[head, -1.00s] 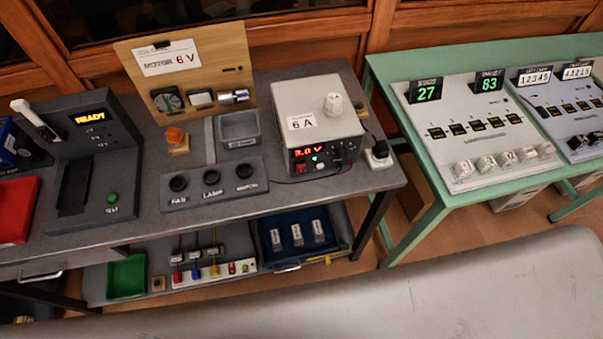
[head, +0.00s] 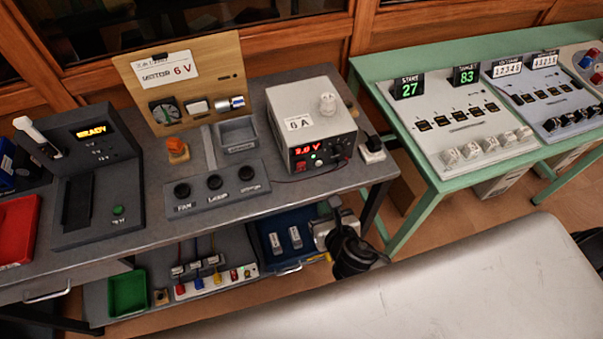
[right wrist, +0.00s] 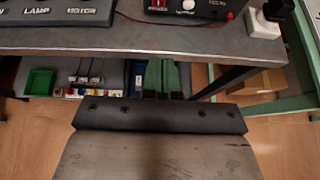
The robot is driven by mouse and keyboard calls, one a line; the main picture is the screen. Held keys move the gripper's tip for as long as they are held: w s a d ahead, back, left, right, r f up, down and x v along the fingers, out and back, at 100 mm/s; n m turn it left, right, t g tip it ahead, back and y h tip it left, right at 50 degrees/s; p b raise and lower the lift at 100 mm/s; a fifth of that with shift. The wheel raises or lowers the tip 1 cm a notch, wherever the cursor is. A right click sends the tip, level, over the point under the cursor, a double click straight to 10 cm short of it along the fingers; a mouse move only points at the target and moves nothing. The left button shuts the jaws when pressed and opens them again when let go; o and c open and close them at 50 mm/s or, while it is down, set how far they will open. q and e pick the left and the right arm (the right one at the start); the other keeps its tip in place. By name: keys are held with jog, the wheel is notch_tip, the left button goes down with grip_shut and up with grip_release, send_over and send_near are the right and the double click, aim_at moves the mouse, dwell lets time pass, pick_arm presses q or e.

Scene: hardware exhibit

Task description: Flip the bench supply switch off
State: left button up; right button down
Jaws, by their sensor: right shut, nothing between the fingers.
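The bench supply (head: 312,125) is a grey box on the right end of the dark bench. Its red display is lit, and a white knob and a "6 A" style label sit on top. A red switch (head: 301,165) is low on its front at the left; it also shows at the top of the right wrist view (right wrist: 157,5). I cannot tell the switch's tilt. My right gripper (head: 326,210) is shut and empty, in front of the bench's edge and below the supply. Its narrow fingers show in the right wrist view (right wrist: 163,68). My left gripper is out of view.
A white plug (head: 372,151) stands right of the supply. A panel with black knobs (head: 213,190) is to its left. The bench edge lies between my right gripper and the supply front. A lower shelf holds a blue tray (head: 262,245). A green table (head: 445,188) stands right.

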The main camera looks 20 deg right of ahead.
jog(key=shift+r, duration=0.4)
jog(key=shift+w, duration=0.1)
send_near(302, 166)
notch_tip(302, 166, down, 4)
jog(key=w, duration=0.2)
jog(key=shift+w+a+r+p, duration=0.1)
jog(key=shift+w+r+p, duration=0.15)
jog(key=shift+w, duration=0.4)
jog(key=shift+w+r+p, duration=0.1)
jog(key=shift+w+p, duration=0.3)
jog(key=shift+w, duration=0.2)
jog(key=shift+w+a+r+p, duration=0.1)
jog(key=shift+w+r+p, duration=0.15)
jog(key=shift+w, duration=0.4)
